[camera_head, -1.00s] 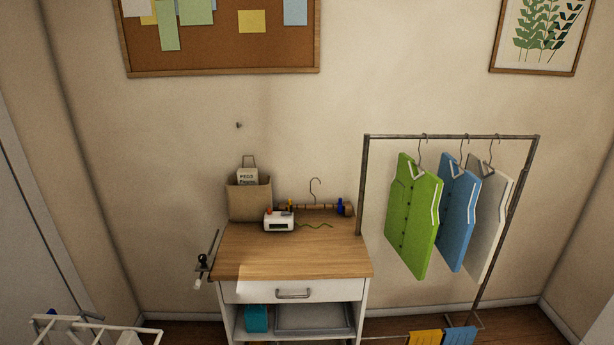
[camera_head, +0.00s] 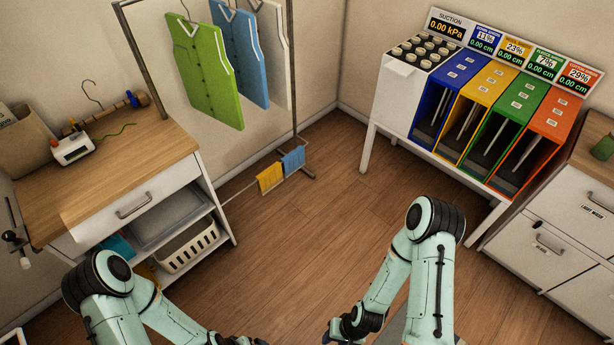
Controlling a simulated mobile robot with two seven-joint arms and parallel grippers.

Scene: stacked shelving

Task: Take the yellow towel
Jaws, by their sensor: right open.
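The yellow towel (camera_head: 270,178) hangs over the low rail of the clothes rack, close to the floor. A blue towel (camera_head: 293,160) hangs beside it on the right. My right gripper (camera_head: 334,339) shows only partly at the bottom edge, open and well apart from the towel, in front of it. My left arm (camera_head: 165,318) comes in at the lower left; its gripper is cut off by the bottom edge.
The rack (camera_head: 298,110) holds green, blue and white garments above. A wooden-topped cabinet (camera_head: 140,165) with a white basket (camera_head: 188,250) stands left. A sorter with coloured bays (camera_head: 490,95) and drawers (camera_head: 560,220) stand right. The middle floor is clear.

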